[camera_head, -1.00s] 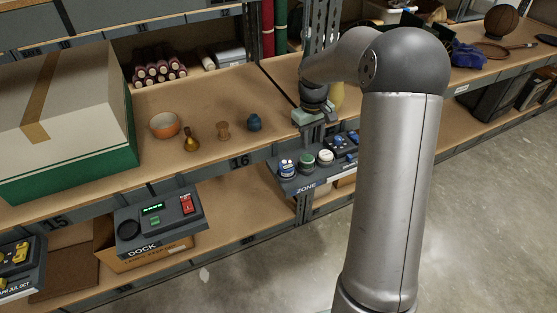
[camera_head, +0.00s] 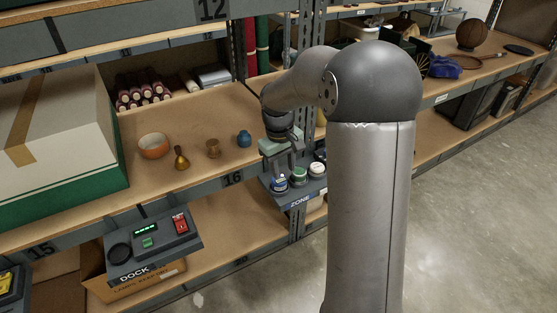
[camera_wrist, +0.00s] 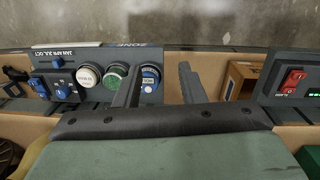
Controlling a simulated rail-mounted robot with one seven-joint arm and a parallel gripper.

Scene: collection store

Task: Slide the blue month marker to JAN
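The dark ZONE panel (camera_head: 296,199) sticks out from the shelf front, with my gripper (camera_head: 284,172) just above its left end. In the wrist view the panel shows at the left, with a month strip (camera_wrist: 66,55) reading JAN, APR, JUL, OCT. My gripper's two fingers (camera_wrist: 160,88) are apart with nothing held. The left finger overlaps the panel near a round blue-and-white button (camera_wrist: 150,78). In the head view my arm hides the panel's right part.
Green (camera_wrist: 116,76) and white (camera_wrist: 88,76) round buttons sit between the fingers and the blue pieces. The DOCK box (camera_head: 152,246) with a red switch stands left of the ZONE panel. A bowl (camera_head: 153,146) and small objects stand on the shelf above. The floor is clear.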

